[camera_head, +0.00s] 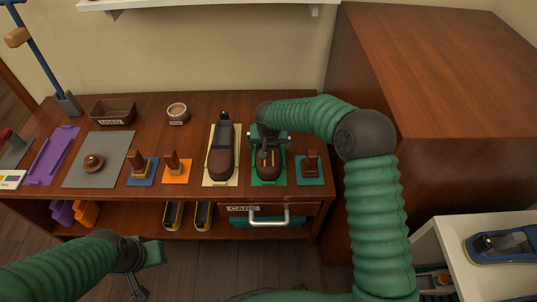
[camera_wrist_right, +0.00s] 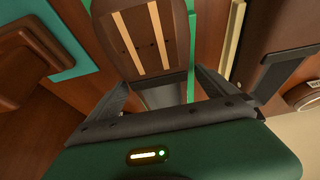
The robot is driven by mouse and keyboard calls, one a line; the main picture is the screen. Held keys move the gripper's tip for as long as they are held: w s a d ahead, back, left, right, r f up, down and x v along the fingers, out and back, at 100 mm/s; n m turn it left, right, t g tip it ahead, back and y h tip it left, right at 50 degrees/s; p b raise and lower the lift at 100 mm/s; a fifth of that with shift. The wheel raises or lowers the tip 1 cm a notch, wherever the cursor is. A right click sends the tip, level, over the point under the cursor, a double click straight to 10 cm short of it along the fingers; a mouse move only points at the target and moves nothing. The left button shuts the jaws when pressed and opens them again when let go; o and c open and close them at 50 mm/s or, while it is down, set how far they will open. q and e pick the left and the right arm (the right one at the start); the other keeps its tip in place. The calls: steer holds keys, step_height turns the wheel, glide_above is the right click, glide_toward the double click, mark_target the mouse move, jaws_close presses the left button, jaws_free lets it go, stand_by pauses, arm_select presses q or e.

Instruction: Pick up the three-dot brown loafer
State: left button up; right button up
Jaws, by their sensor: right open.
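A brown loafer (camera_head: 268,162) with pale stripes lies on a green mat (camera_head: 258,181) on the wooden bench. My right gripper (camera_head: 268,141) is directly over its rear part and hides some of it. In the right wrist view, the loafer (camera_wrist_right: 145,38) shows two tan stripes and small dark dots, too faint to count surely. The open right fingers (camera_wrist_right: 162,88) reach toward it, one on each side; I cannot tell whether they touch it. A second brown shoe (camera_head: 221,160) with a dark upper part lies on a cream mat to the left. My left gripper (camera_head: 150,253) is low in front of the bench.
Small brown blocks stand on blue (camera_head: 142,170), orange (camera_head: 177,168) and teal (camera_head: 310,166) mats nearby. A tall wooden cabinet (camera_head: 430,60) closes off the right side. A drawer with a metal handle (camera_head: 268,216) is below. A grey mat (camera_head: 100,145) lies left.

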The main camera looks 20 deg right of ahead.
steer(key=shift+r, duration=0.2)
steer(key=c, duration=1.8)
